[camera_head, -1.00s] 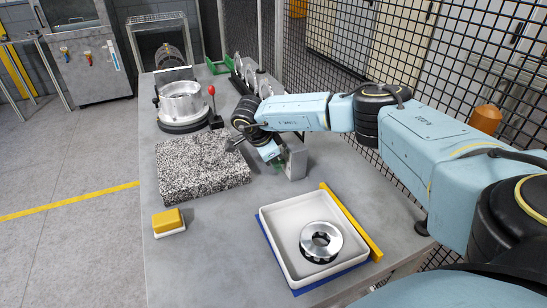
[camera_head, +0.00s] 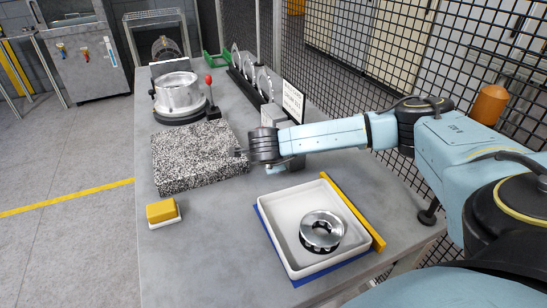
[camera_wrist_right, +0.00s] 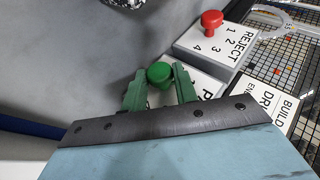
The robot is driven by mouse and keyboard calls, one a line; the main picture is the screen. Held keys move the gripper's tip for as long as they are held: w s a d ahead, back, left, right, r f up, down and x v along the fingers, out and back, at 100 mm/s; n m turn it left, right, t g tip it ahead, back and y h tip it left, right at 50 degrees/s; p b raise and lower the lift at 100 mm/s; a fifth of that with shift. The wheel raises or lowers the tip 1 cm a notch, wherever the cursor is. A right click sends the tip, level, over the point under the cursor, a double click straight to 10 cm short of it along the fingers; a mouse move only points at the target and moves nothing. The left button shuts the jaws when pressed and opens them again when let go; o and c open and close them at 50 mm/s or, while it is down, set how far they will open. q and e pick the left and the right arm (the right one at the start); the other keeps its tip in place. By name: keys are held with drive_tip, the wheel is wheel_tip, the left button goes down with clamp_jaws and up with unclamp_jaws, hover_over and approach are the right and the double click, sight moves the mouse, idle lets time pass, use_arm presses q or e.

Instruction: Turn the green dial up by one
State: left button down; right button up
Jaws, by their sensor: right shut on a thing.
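The green dial (camera_wrist_right: 159,71) shows in the right wrist view as a round green knob beside a white label whose lettering is mostly hidden. My right gripper (camera_wrist_right: 160,84) has its two green fingers on either side of the knob and is shut on it. A red dial (camera_wrist_right: 211,19) stands beyond, on a white plate marked REJECT (camera_wrist_right: 222,42) with the numbers 1 to 4. In the head view the grey dial box (camera_head: 291,160) is partly covered by my right wrist, and the green dial is hidden there. My left gripper is not in view.
A white tray (camera_head: 273,222) with a metal ring part (camera_head: 321,231) is in front, with a yellow bar (camera_head: 352,212) beside it. A speckled stone block (camera_head: 197,158) lies left of my wrist. A white sign (camera_head: 293,101) stands behind the box.

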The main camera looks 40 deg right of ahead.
idle(0.3)
drive_tip(key=o, duration=0.9)
drive_tip(key=shift+o, duration=0.2)
drive_tip(key=v, duration=1.3)
drive_tip(key=shift+s, duration=0.2)
drive_tip(key=shift+a, duration=0.15)
